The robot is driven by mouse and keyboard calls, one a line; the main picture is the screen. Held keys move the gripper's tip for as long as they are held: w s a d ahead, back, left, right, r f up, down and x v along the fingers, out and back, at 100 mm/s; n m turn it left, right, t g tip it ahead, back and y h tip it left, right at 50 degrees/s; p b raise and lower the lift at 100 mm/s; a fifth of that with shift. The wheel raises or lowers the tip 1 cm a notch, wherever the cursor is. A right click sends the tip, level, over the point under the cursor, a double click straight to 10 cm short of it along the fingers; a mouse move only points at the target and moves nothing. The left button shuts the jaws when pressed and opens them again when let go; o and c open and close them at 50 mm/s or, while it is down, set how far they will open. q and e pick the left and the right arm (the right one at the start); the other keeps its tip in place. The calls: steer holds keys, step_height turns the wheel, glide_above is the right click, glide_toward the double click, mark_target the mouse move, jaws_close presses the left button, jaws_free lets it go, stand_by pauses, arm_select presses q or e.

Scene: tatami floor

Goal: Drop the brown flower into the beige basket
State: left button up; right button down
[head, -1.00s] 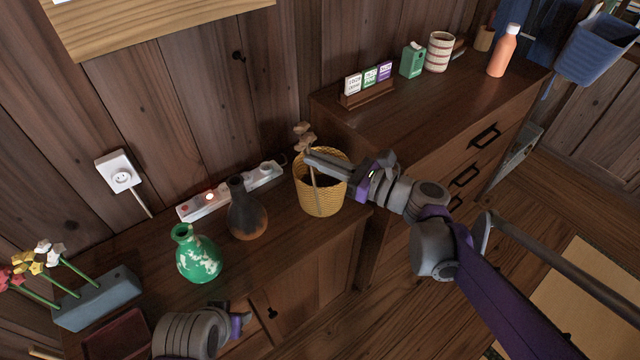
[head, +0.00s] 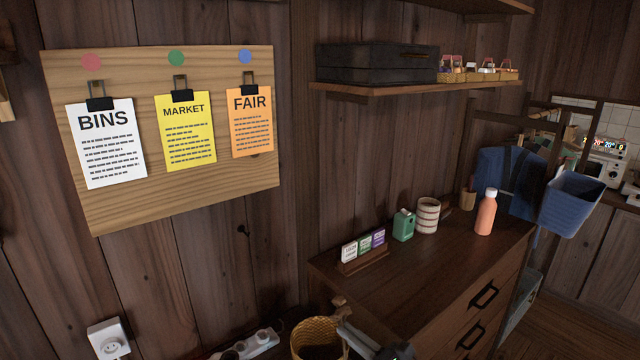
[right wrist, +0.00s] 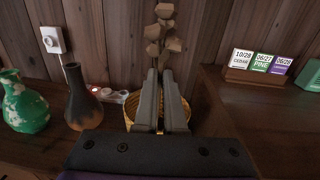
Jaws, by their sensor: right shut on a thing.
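The brown flower (right wrist: 164,38) has several tan-brown blooms and stands up beyond my right fingertips in the right wrist view. My right gripper (right wrist: 162,76) is shut on its stem, most of which the fingers hide. In the head view, the flower (head: 338,301) shows only as a small patch above my right gripper (head: 345,328) at the bottom edge. The beige basket (head: 316,333) is woven and yellowish, cut off by the bottom edge. In the right wrist view, the basket (right wrist: 131,108) lies behind and below the fingers. My left gripper is out of view.
In the right wrist view, a dark vase (right wrist: 82,104), a green vase (right wrist: 22,108) and a power strip (right wrist: 112,96) stand left of the basket. The taller cabinet (head: 415,270) rises to the right, with a card holder (head: 364,260) on top.

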arm_select(q)
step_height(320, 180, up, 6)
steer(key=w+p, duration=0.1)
steer(key=p, duration=0.3)
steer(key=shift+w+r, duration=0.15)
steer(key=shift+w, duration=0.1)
arm_select(e)
steer(key=w+d+f+m+t+h, duration=0.1)
steer(key=d+m+h, duration=0.4)
steer(key=d, duration=0.6)
steer(key=f+t+h, duration=0.1)
steer(key=t+h, duration=0.1)
steer(key=shift+t, duration=0.3)
